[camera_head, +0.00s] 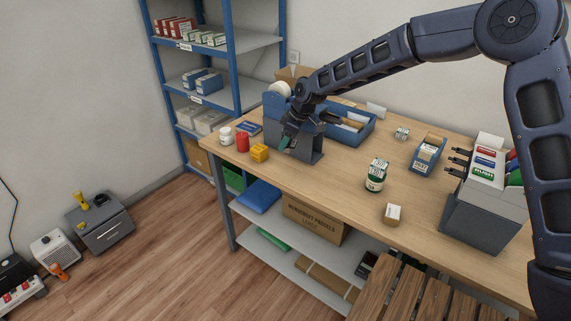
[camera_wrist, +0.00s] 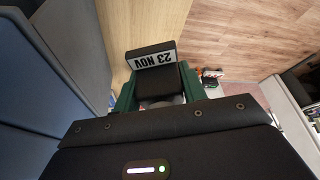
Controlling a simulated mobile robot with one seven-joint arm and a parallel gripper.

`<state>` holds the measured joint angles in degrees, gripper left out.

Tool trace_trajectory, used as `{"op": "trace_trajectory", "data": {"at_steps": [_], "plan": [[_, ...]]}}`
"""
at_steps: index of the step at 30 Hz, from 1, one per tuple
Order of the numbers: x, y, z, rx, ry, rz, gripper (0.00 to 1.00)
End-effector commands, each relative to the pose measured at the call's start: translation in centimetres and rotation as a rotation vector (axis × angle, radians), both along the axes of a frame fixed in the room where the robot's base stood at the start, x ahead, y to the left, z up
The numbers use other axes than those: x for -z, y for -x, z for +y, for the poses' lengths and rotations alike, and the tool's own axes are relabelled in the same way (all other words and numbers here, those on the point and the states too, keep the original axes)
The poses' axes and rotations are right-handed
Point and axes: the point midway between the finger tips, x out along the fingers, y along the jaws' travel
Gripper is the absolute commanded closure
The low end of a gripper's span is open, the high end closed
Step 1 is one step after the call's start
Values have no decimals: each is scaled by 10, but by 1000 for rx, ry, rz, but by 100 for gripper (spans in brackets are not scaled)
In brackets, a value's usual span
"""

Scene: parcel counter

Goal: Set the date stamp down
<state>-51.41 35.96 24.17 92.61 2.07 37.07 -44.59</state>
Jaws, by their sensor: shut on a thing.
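The date stamp (camera_wrist: 155,75) shows in the wrist view as a dark block with a pale "23 NOV" label. My gripper (camera_wrist: 157,92) is shut on it, with a green finger at each side. The stamp cannot be made out there. I cannot tell whether its underside touches the counter.
The counter's front edge is close. Bare counter lies to the right, before a green-and-white jar (camera_head: 376,176).

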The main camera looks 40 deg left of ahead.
Motion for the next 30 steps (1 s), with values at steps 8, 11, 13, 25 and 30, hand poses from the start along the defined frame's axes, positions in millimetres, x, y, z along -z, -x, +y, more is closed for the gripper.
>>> {"op": "trace_trajectory", "data": {"at_steps": [8, 11, 13, 25, 30], "plan": [[48, 0, 0, 0, 1, 0, 87], [55, 0, 0, 0, 0, 0, 87], [58, 0, 0, 0, 0, 0, 87], [99, 0, 0, 0, 1, 0, 87], [99, 0, 0, 0, 0, 0, 87]]}}
